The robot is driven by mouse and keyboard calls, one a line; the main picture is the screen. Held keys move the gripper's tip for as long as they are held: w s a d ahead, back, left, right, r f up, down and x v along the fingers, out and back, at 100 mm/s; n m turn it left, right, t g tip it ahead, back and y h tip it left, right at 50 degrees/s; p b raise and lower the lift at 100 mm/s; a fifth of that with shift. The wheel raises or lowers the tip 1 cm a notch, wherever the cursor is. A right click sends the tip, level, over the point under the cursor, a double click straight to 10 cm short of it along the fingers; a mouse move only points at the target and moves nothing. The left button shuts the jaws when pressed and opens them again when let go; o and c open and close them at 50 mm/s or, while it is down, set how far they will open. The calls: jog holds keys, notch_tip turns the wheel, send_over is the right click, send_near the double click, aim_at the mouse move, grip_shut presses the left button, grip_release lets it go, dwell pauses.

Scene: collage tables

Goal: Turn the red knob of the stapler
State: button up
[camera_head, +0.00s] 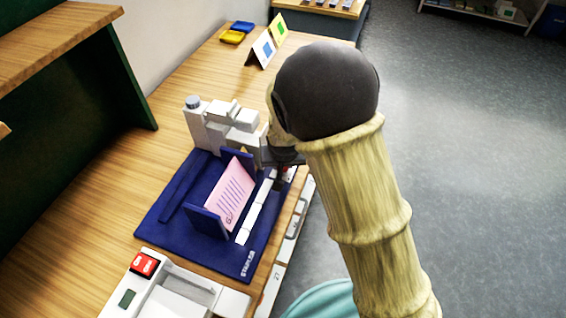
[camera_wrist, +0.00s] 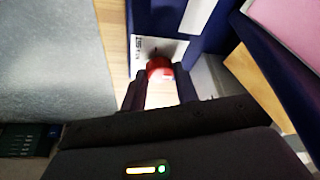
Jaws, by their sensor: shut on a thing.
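The stapler (camera_head: 226,117) is a pale grey machine standing at the back of a dark blue base (camera_head: 165,222) marked STAPLER. A pink sheet (camera_head: 232,192) with lines of text stands between blue holders on that base. The red knob (camera_wrist: 160,69) shows in the wrist view between the two dark fingertips. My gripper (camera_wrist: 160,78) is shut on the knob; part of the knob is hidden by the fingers. In the head view my gripper (camera_head: 284,172) is at the right side of the stapler, and my arm hides most of the knob there.
A white device with a red switch (camera_head: 144,264) stands at the near edge. Folded cards (camera_head: 263,48) and blue and yellow trays (camera_head: 232,37) are at the back of the wooden table (camera_head: 172,100). A green-sided shelf (camera_head: 118,80) borders the left. Open floor lies to the right.

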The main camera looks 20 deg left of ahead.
jog(key=o, duration=1)
jog(key=shift+r, duration=0.1)
jog(key=v, duration=1.7)
jog(key=shift+d+r, duration=0.1)
jog(key=shift+r, duration=0.05)
jog(key=shift+w, duration=0.1)
